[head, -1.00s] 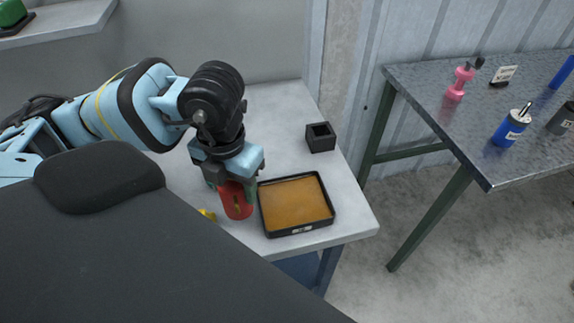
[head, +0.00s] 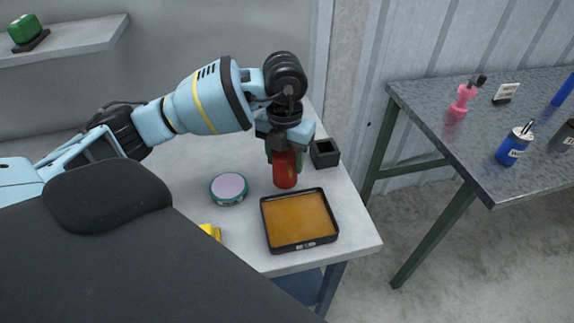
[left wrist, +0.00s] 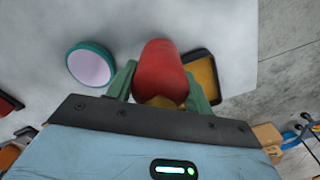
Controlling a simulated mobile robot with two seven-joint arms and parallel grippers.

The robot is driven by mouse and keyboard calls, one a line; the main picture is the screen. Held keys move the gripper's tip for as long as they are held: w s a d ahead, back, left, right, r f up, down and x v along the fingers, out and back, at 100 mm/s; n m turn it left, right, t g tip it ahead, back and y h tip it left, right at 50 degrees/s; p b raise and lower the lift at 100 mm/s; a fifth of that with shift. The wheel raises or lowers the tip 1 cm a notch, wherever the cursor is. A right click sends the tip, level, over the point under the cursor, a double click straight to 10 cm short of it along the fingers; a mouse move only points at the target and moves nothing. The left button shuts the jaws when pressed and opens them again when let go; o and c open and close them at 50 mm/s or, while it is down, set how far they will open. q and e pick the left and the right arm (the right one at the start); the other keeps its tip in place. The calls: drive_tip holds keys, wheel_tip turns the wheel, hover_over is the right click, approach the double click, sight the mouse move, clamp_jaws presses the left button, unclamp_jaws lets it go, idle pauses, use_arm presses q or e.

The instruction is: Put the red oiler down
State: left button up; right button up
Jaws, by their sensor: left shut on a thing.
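The red oiler (head: 286,171) is upright in my left gripper (head: 284,152), behind the tray in the head view. The left gripper is shut on it. In the left wrist view the oiler (left wrist: 161,72) sits between the two green fingers of the left gripper (left wrist: 160,88). I cannot tell whether its base touches the light grey table (head: 345,225). The oiler's top is hidden by the gripper in the head view. My right gripper is not in view.
A black tray with an orange-brown bottom (head: 300,220) lies in front of the oiler. A teal-rimmed round tin (head: 229,188) is left, a black square holder (head: 325,153) right, a yellow thing (head: 211,231) front left. A second table (head: 455,115) holds several bottles.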

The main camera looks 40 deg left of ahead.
sight(287, 167)
use_arm(q)
drive_tip(key=shift+w, duration=0.35)
drive_tip(key=shift+f, duration=1.75)
drive_tip(key=shift+f, duration=0.2)
drive_tip(key=o, duration=1)
drive_tip(key=shift+o, duration=0.2)
drive_tip(key=shift+r, duration=0.1)
wheel_tip(287, 167, up, 12)
drive_tip(key=shift+r+p, duration=0.1)
drive_tip(key=shift+p, duration=0.25)
